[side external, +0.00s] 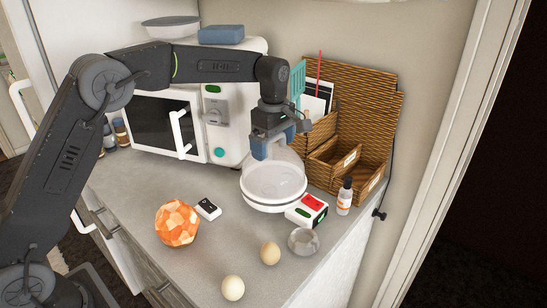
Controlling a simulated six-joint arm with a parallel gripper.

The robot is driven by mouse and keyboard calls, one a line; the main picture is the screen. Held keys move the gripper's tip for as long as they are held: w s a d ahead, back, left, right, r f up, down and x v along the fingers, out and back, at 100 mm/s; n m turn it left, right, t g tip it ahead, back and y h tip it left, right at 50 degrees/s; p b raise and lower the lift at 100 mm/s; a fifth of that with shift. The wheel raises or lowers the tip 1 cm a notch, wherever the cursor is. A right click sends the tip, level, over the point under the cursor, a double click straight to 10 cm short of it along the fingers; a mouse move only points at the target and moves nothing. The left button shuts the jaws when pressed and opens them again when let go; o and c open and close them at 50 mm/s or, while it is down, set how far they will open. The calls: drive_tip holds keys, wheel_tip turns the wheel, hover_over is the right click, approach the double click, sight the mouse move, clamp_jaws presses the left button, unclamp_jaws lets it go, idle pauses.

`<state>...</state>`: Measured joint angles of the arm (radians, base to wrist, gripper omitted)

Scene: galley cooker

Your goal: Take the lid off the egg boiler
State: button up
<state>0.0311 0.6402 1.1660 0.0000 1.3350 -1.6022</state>
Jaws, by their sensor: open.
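The egg boiler (274,198) stands on the grey counter in the side external view, a round white base. Its clear domed lid (287,172) sits over the base. My gripper (262,154) is at the top of the lid, with its blue fingers pointing down. The fingers are open, and the lid's top is partly hidden behind them. I cannot tell whether they touch the lid.
A white microwave (150,122) stands behind. A wicker organiser (352,130) is at the right. A red and white timer-like box (307,208), small bottle (345,195), glass bowl (303,241), two eggs (270,253) and an orange faceted ball (177,222) surround the boiler.

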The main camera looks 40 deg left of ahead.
drive_tip(key=c, duration=0.7)
drive_tip(key=shift+c, duration=0.2)
